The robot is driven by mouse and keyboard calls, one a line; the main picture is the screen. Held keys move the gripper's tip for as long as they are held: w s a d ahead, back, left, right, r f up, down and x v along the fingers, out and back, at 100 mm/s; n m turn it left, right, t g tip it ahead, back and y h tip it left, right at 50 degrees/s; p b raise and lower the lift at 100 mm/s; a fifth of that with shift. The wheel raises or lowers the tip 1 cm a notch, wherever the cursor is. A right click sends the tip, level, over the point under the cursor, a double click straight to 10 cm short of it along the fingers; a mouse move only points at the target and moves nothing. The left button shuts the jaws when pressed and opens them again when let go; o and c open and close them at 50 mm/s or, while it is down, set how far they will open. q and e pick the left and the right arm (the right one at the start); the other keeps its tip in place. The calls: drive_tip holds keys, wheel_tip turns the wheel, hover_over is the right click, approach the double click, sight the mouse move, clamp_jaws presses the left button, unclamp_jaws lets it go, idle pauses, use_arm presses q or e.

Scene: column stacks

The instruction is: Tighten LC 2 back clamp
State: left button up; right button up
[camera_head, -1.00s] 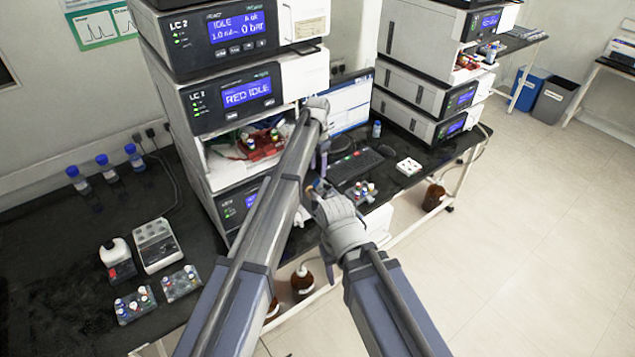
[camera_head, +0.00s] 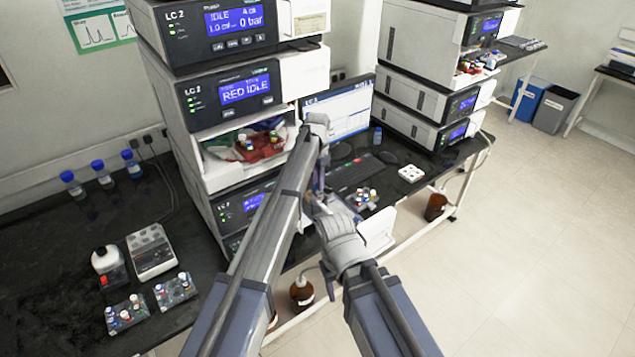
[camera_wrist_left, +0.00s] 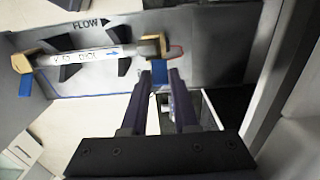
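The LC 2 stack (camera_head: 195,150) stands at centre left in the head view. The left wrist view shows a pale column (camera_wrist_left: 85,56) along a grey compartment wall marked FLOW. A brass-coloured clamp with a blue tab sits at each end: a left clamp (camera_wrist_left: 22,63) and a right clamp (camera_wrist_left: 152,45). I cannot tell which is the back one. My left gripper (camera_wrist_left: 161,76) is open; its parted fingertips are just below the right clamp, with a blue tab showing between them. Contact is unclear. In the head view, my left gripper (camera_head: 319,190) is small and partly hidden. My right fingers are not clear.
A white panel (camera_head: 377,231) stands out at the stack's lower right, close to my right arm. A vial rack (camera_head: 362,198), keyboard (camera_head: 352,174) and monitor (camera_head: 338,106) are on the bench behind. Brown bottles stand below the bench. Floor at right is clear.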

use_arm(q)
clamp_jaws()
